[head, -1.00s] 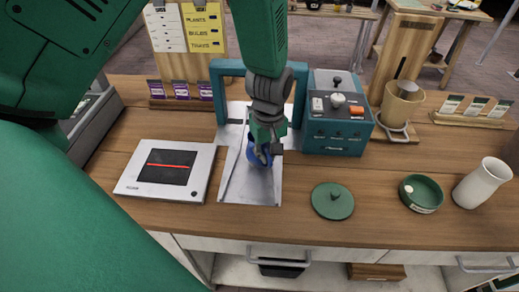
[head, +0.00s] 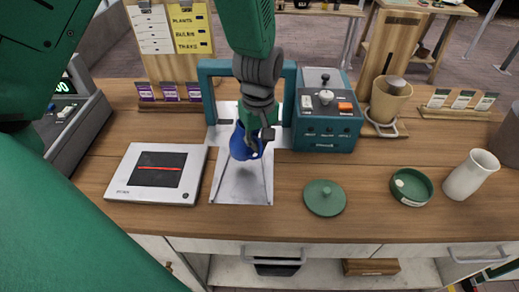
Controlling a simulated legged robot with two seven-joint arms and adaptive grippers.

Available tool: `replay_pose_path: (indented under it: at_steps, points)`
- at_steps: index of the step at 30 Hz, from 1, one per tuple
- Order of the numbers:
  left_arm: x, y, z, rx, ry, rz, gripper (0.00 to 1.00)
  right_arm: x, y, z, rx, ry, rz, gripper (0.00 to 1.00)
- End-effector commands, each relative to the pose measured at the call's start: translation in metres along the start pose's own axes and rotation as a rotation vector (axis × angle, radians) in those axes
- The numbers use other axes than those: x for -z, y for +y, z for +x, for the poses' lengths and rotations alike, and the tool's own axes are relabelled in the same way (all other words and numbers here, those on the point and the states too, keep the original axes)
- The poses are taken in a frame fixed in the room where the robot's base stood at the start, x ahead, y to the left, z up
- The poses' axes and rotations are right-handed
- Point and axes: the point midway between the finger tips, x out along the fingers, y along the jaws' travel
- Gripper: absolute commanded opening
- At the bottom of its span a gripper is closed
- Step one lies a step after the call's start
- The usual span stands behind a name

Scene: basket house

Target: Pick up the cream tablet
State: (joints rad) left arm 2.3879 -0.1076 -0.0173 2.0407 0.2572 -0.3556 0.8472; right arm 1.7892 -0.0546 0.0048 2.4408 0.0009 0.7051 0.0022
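The cream tablet (head: 120,192), a flat pale slab with a dark screen and a red line, lies on the wooden counter at the left. My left gripper (head: 254,145) is to the right of it, over a grey metal plate (head: 240,192) in front of a teal frame. Its fingers are closed on a blue cup (head: 242,146), which is tilted and seems a little above the plate. The gripper hides part of the cup. My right gripper does not show.
A teal box (head: 327,133) with knobs stands right of the frame. A green lid (head: 324,198), a green bowl (head: 411,187) and a white vase (head: 470,175) stand farther right. A dark register (head: 77,125) is at the left. Counter between plate and lid is clear.

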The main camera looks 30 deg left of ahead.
Motion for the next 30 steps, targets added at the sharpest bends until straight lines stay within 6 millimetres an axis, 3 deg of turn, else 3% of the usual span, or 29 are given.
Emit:
replay_pose_path:
  at_steps: [15, 30]
  points:
    - [0.001, 0.001, -0.050, -0.002, 0.001, 0.000, 0.00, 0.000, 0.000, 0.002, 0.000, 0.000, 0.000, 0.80]
    - [0.000, 0.000, -0.065, -0.001, 0.001, 0.000, 0.00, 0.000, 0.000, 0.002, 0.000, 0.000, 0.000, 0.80]
